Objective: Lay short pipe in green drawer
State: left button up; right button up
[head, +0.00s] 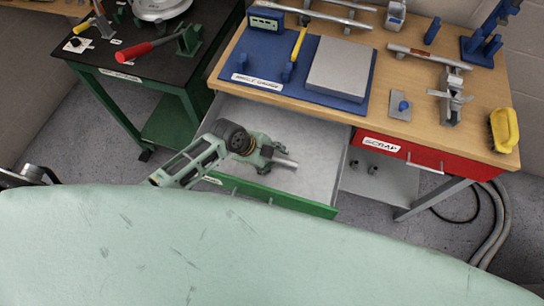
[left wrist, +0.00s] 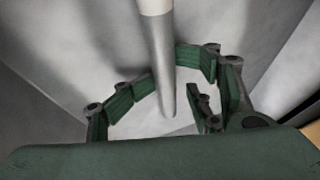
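The green-fronted drawer (head: 310,205) is pulled out under the wooden bench, with a pale inner floor. My left gripper (head: 274,157) is low over or inside the drawer. The short grey pipe (head: 286,163) shows beside its fingers. In the left wrist view the pipe (left wrist: 160,60) runs between the spread green fingers of the left gripper (left wrist: 165,98), with visible gaps on both sides. The pipe appears to lie over the drawer floor; I cannot tell exactly whether it touches it. My right gripper is not in view.
A red drawer (head: 395,148) labelled scrap is at the right. The bench top holds a blue mat (head: 250,82), a grey plate (head: 340,68), another pipe (head: 428,56) and a yellow item (head: 503,130). A dark green-legged table (head: 120,75) stands left.

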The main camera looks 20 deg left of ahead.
pick_arm(q)
jog(key=shift+s+a+f, duration=0.3)
jog(key=shift+a, duration=0.05)
jog(key=shift+a+r, duration=0.25)
jog(key=shift+r, duration=0.2)
jog(key=d+v, duration=0.1)
jog(key=v, duration=1)
jog(key=shift+r, duration=0.3)
jog(key=shift+w+a, duration=0.1)
jog(key=shift+w, duration=0.05)
